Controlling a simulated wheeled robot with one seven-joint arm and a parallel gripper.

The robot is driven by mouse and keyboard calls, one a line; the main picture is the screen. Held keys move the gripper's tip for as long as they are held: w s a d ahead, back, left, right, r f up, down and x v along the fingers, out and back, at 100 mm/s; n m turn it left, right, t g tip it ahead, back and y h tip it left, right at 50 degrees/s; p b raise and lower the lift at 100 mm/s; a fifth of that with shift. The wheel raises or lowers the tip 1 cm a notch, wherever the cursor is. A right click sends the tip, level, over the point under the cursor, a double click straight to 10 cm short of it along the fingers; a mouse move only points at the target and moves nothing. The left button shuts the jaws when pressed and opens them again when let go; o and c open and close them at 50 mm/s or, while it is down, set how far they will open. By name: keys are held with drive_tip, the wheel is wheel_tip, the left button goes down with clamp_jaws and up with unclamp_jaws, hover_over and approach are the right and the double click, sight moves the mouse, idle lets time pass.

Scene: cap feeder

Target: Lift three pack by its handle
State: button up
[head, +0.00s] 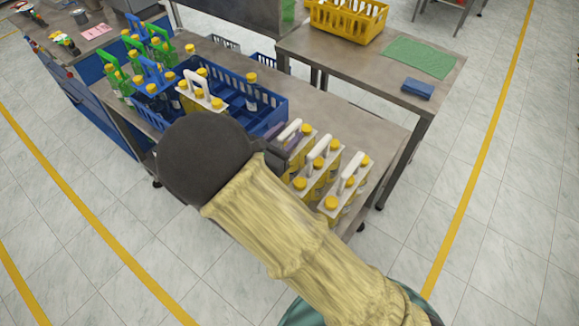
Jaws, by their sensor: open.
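Three yellow-and-white bottle packs with yellow caps and upright white handles stand in a row on the right part of the metal table. They are the left pack (291,130), the middle pack (319,152) and the right pack (352,169). A similar pack (203,96) with a white handle sits in the blue crate (268,107). My gripper (279,150) is open beside the left pack, close to its handle. My dark wrist and sleeved arm hide part of the table and the lower side of that pack. I cannot tell whether the fingers touch it or surround its handle.
Green and blue bottle carriers (146,62) stand at the table's left end. A second table (340,52) behind holds a yellow crate (346,18), a green mat (420,57) and a folded blue cloth (418,89). Bare tabletop (350,118) lies behind the packs.

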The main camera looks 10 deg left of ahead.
drive_tip(key=shift+c, duration=0.4)
clamp_jaws()
drive_tip(key=shift+r, duration=0.1)
idle(0.8)
